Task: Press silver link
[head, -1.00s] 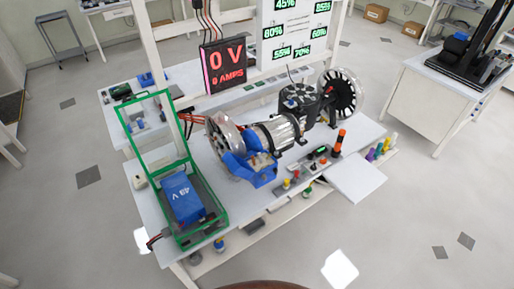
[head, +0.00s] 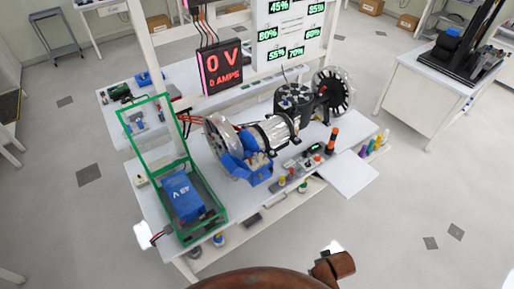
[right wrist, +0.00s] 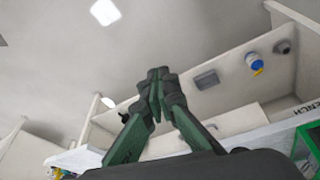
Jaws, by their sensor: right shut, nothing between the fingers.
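In the head view, a bench (head: 150,208) carries a motor rig with a silver ribbed cylinder (head: 272,133) in a blue cradle (head: 238,170). I cannot tell which part is the silver link. A control strip (head: 300,166) with small coloured knobs and an orange-and-black post (head: 332,140) lies along the front. My right gripper (right wrist: 157,80) shows only in the right wrist view: its dark green fingers are together, with nothing between them, apart from the bench. My left gripper is in no view.
A green frame (head: 182,154) holds a blue 48 V battery (head: 182,196) at the left. A display (head: 221,66) reads 0 V. A white leaf (head: 347,174) juts from the front edge. The right wrist view shows a blue-and-yellow knob (right wrist: 256,64) by the bench. The floor in front is clear.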

